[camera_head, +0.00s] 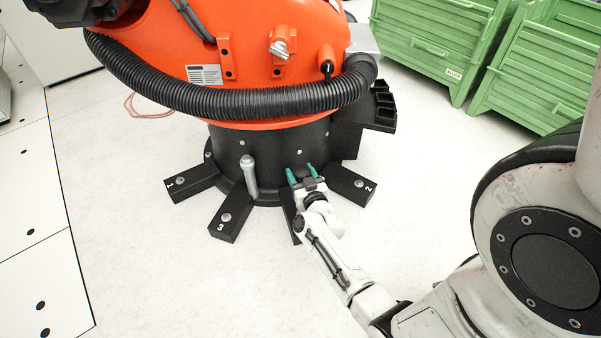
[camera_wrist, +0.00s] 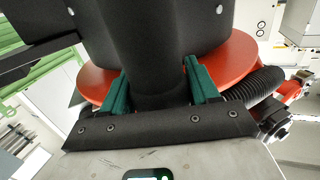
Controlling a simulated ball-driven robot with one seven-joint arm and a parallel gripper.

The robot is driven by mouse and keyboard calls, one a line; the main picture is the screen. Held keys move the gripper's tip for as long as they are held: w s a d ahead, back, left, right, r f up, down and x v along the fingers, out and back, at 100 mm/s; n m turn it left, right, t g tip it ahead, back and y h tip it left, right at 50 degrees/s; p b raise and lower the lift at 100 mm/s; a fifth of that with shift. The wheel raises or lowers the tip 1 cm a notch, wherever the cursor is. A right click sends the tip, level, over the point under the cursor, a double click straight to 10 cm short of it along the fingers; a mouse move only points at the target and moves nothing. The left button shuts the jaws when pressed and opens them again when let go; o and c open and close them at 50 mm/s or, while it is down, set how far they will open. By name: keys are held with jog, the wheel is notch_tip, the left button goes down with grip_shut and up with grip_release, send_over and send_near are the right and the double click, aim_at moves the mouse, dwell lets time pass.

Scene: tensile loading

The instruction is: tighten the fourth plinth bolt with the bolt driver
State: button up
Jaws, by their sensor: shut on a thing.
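My gripper (camera_head: 302,172) has teal fingers and is at the front of the black plinth. In the wrist view, its fingers (camera_wrist: 160,88) stand on both sides of a dark cylinder (camera_wrist: 158,60) and are shut on it. I cannot tell for sure whether this is the bolt driver. The fourth plinth foot (camera_head: 288,208) lies under my gripper, mostly hidden, and its bolt does not show. The feet marked 1 (camera_head: 190,183), 3 (camera_head: 229,219) and 2 (camera_head: 350,185) show bolt heads. A grey rod (camera_head: 250,176) with a rounded top stands beside the plinth, left of my gripper.
The orange robot (camera_head: 250,50) with a ribbed black hose (camera_head: 230,102) rises above the plinth (camera_head: 285,150). Green crates (camera_head: 440,40) stand at the back right. The pale floor (camera_head: 130,270) is clear in front and at the left.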

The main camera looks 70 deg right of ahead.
aim_at(300, 166)
jog(key=shift+s+a+f, duration=0.1)
jog(key=shift+f, duration=0.35)
dwell(1.6)
jog(key=shift+r, duration=0.2)
jog(key=shift+d+r+p, duration=0.2)
jog(key=shift+r+p, duration=2.8)
jog(key=shift+r, duration=0.2)
